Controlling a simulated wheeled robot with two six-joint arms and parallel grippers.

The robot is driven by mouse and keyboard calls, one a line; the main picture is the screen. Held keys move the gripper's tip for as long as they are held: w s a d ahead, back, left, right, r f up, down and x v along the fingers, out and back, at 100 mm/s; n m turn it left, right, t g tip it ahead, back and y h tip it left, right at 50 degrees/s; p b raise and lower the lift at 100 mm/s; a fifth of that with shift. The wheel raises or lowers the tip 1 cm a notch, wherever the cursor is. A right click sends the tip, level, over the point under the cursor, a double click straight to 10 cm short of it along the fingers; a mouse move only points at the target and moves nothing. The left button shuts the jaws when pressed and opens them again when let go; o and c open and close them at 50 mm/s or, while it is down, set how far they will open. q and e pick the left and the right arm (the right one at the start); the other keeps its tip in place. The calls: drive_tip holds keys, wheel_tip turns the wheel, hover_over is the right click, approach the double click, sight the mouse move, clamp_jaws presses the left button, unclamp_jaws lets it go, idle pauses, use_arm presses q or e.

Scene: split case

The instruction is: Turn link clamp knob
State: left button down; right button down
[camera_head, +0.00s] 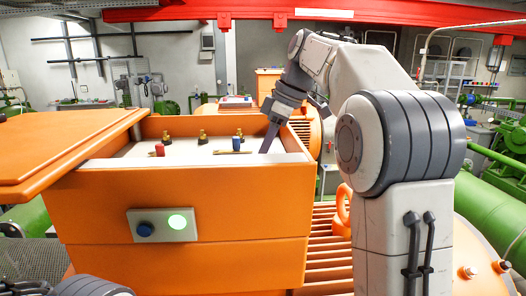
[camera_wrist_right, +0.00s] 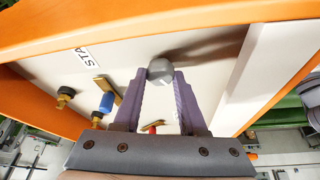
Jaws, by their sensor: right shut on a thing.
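A grey rounded knob (camera_wrist_right: 161,71) stands on the white panel inside the orange case (camera_head: 180,215). My right gripper (camera_wrist_right: 160,82) reaches into the case and is shut on this knob, one finger on each side near the tips. In the head view, the right gripper (camera_head: 267,146) points down at the right end of the panel, and the knob is hidden there. At the bottom left of the head view only dark parts of my left arm show; its gripper cannot be made out.
The panel also carries a red part (camera_head: 160,150), a blue part (camera_head: 236,144), a flat brass bar (camera_wrist_right: 107,89) and several brass terminals (camera_head: 202,137). The case walls surround the panel closely. An orange lid (camera_head: 70,150) rests over the left side. A button box (camera_head: 162,225) is on the front.

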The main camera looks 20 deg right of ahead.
drive_tip(key=shift+w+n, duration=0.1)
drive_tip(key=shift+n, duration=0.7)
drive_tip(key=shift+c, duration=2.3)
unclamp_jaws()
drive_tip(key=shift+g, duration=0.3)
